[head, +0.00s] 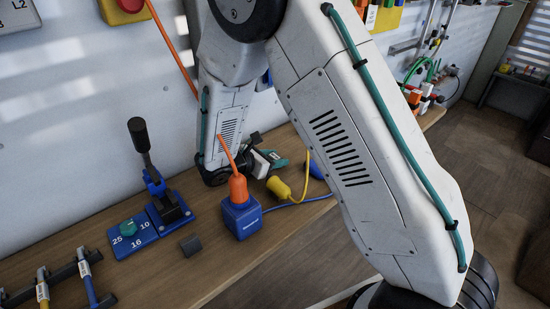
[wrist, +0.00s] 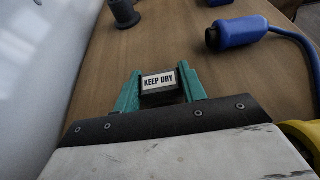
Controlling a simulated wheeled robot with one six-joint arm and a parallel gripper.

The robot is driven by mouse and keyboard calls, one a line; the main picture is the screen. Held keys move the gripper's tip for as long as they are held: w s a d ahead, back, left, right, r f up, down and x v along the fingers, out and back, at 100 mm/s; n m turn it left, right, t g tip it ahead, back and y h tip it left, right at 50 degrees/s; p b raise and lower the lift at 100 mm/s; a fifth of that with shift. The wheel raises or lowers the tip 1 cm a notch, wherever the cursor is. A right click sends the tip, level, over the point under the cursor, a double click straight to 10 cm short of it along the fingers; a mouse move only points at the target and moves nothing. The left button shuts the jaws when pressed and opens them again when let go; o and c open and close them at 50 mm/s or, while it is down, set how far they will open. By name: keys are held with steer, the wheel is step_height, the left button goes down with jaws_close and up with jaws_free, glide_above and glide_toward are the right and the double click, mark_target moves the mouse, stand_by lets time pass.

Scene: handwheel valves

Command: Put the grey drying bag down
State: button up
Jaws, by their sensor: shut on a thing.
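The grey drying bag (wrist: 162,94) shows in the wrist view as a small dark block with a white "KEEP DRY" label. My gripper (wrist: 160,92) has its teal fingers shut on both sides of it. Behind it is the wooden bench top; I cannot tell whether the bag touches the wood. In the head view my gripper (head: 274,160) is low over the bench near the wall, partly behind my arm. I cannot make out the bag clearly there.
A blue box with an orange plug (head: 241,213), a yellow connector (head: 279,187) and a blue connector (wrist: 238,33) with its cable lie close by. A blue lever tool (head: 165,205) and small dark block (head: 190,245) stand left. Bare wood lies ahead in the wrist view.

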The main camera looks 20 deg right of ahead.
steer(key=o, duration=0.9)
steer(key=shift+f, duration=0.1)
steer(key=shift+o, duration=0.2)
